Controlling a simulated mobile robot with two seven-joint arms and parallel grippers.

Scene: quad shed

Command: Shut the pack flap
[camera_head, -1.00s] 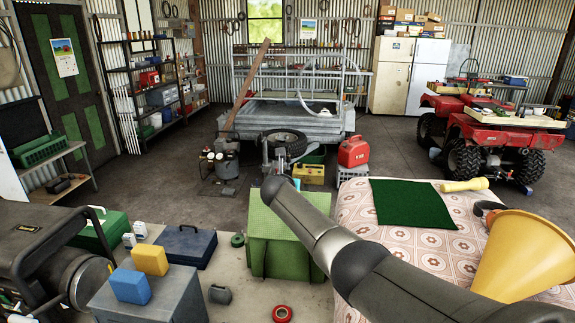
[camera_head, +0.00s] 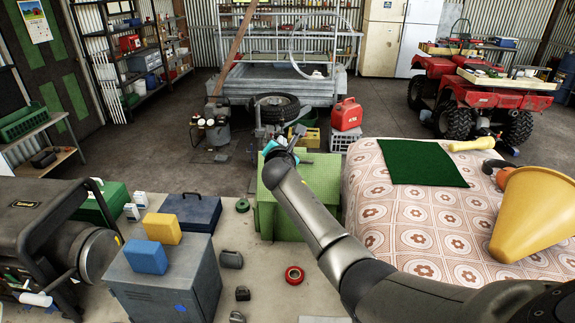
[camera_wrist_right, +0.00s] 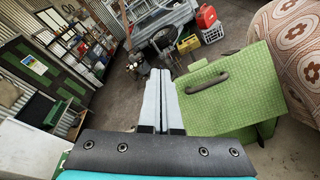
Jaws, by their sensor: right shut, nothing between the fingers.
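The green pack (camera_head: 268,215) stands on the pale mat, just left of the patterned bed-like surface. My right arm crosses in front of it and hides part of its top and right side. In the wrist view the pack (camera_wrist_right: 225,85) shows a light green textured panel, the flap, with a dark handle, and darker green below it. I cannot tell how far the flap is from shut. My right gripper (camera_head: 297,132) is past the pack's top in the head view. Its fingers (camera_wrist_right: 154,75) are together and empty, left of the pack in the wrist view. My left gripper is not in view.
The patterned surface (camera_head: 395,215) on the right bears a green mat (camera_head: 422,162) and a yellow cone (camera_head: 540,215). A grey cabinet (camera_head: 165,285) and a blue case (camera_head: 190,211) stand on the left. A red can (camera_head: 346,114) stands beyond the pack. A red ring (camera_head: 294,275) lies in front.

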